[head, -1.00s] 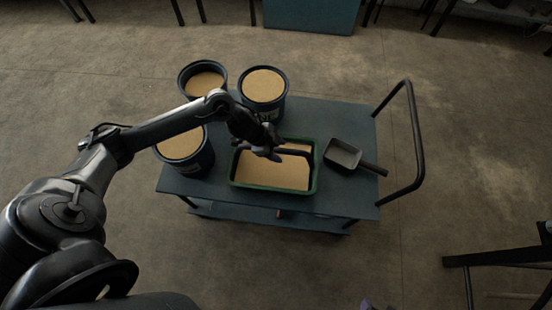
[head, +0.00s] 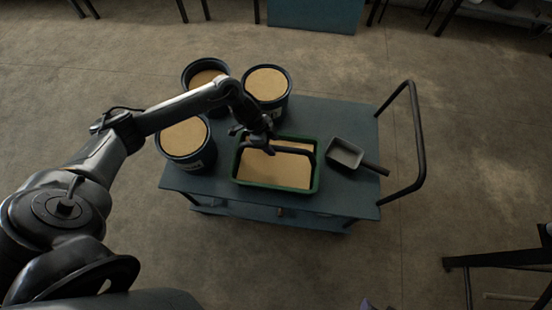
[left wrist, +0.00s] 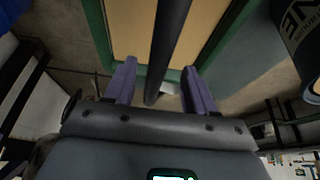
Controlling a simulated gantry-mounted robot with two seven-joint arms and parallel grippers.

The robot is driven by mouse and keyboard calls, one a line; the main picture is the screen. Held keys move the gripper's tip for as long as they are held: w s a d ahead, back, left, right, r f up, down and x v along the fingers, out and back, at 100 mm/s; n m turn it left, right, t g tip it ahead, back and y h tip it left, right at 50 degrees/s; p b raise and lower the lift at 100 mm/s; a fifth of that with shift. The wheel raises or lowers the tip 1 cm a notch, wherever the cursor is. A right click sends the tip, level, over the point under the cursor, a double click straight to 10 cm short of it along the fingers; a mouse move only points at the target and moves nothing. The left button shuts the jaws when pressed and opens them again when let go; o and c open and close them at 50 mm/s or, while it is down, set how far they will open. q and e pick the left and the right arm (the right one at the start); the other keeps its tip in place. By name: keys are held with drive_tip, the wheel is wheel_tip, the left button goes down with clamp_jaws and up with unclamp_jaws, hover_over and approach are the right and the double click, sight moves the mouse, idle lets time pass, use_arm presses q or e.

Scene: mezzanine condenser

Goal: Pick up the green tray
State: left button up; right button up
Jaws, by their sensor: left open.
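The green tray (head: 240,180) lies on the cart top, filled with a tan material, with a dark bar-like handle (head: 295,151) across it. In the left wrist view, its green rim (left wrist: 98,30) and the dark handle (left wrist: 168,45) show. My left gripper (head: 266,149) is over the far left part of the tray. Its purple fingers (left wrist: 160,75) are open. In the wrist view the handle runs between them in the picture; I cannot tell whether it lies between them in depth. My right gripper is not clearly in view.
The blue-grey cart (head: 345,197) has a dark push handle (head: 416,140) on its right. A grey scoop (head: 345,153) lies right of the tray. Tan-filled buckets (head: 268,85) stand behind and left of it, one (head: 185,142) below my left arm.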

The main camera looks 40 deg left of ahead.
sight(276, 147)
use_arm(q)
drive_tip(key=shift+d+x, duration=0.15)
drive_tip(key=shift+x, duration=0.75)
drive_tip(key=shift+d+x, duration=0.15)
drive_tip(key=shift+x, duration=0.8)
drive_tip(key=shift+r, duration=0.1)
clamp_jaws()
drive_tip(key=shift+w+r, duration=0.1)
drive_tip(key=shift+r, duration=0.15)
